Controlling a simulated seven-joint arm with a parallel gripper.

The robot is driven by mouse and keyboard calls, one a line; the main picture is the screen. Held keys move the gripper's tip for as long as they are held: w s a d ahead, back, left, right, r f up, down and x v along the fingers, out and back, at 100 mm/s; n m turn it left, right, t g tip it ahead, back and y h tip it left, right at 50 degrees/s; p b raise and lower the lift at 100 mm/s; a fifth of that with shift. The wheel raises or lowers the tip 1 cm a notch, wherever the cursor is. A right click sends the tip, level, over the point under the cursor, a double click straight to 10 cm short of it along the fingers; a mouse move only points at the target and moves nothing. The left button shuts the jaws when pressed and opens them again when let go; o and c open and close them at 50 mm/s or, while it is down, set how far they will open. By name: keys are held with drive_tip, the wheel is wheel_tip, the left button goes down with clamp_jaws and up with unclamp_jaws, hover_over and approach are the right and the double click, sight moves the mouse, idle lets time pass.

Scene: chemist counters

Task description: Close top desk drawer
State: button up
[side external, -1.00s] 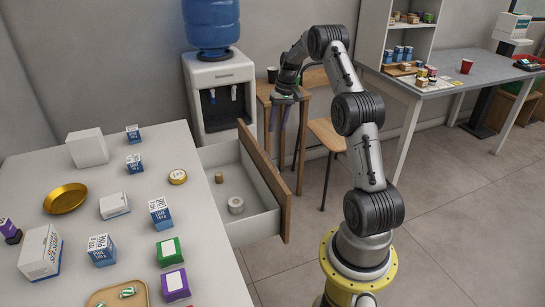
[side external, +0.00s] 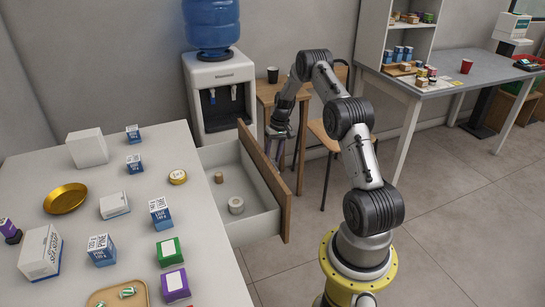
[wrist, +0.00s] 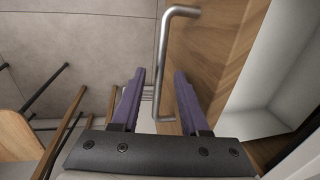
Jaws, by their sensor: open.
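The top desk drawer (side external: 276,186) is pulled out from the right side of the white desk, with its wooden front facing right. A small brown item (side external: 219,177) and a white roll (side external: 236,205) lie inside it. In the wrist view, the wooden front (wrist: 228,50) and its metal bar handle (wrist: 163,60) show just beyond my gripper. My gripper (wrist: 158,75) is open, with its purple fingers spread and nothing between them but the line of the handle's lower part. In the side view my gripper (side external: 277,155) is beside the outer face of the drawer front; whether it touches is unclear.
A water dispenser (side external: 218,95) stands behind the drawer. A small wooden table (side external: 268,90) with a dark cup (side external: 272,75) and a wooden chair (side external: 322,133) stand near my gripper. The desk top (side external: 110,235) carries several boxes. Floor to the right is clear.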

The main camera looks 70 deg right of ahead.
drive_tip(key=shift+f, duration=0.1)
drive_tip(key=shift+c, duration=0.3)
clamp_jaws()
idle(1.2)
